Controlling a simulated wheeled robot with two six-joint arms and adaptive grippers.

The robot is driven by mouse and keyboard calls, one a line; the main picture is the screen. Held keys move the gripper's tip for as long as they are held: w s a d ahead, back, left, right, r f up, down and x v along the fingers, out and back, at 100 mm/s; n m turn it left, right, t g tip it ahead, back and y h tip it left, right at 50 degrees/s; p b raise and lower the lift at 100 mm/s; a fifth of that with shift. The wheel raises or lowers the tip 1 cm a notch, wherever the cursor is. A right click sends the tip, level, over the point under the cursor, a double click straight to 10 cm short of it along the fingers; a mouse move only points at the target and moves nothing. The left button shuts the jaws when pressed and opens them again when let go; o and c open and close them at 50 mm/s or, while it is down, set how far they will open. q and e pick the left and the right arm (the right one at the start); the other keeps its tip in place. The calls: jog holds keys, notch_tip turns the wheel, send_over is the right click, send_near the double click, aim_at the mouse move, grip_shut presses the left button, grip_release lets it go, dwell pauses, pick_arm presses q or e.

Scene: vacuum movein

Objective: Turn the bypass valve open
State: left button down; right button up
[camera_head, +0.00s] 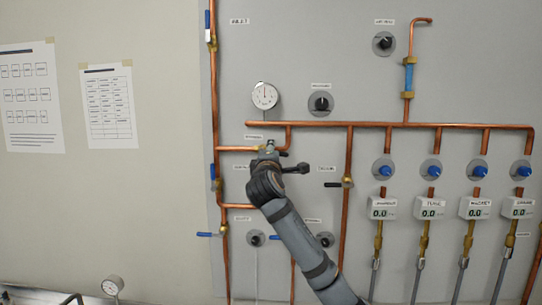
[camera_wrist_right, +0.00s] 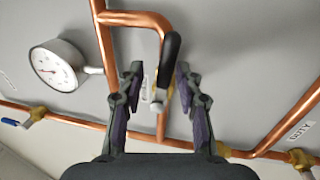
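In the right wrist view a valve with a black lever (camera_wrist_right: 171,58) and a brass body (camera_wrist_right: 166,92) sits on a short copper pipe branch. The lever points up in that view, roughly along the pipe. I take it for the bypass valve; its label is too small to read. My right gripper (camera_wrist_right: 156,78) is open, with one finger on each side of the valve; I see no clear contact. In the head view my right gripper (camera_head: 269,151) is at the wall and covers most of this valve. My left gripper is out of view.
A round gauge (camera_head: 264,96) hangs just above the gripper. A blue-handled valve (camera_head: 213,177) is on the vertical copper pipe to the left. A black-lever valve (camera_head: 347,183) is to the right. Blue knobs and digital displays (camera_head: 383,208) line the right side.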

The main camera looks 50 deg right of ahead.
jog(key=v, duration=1.2)
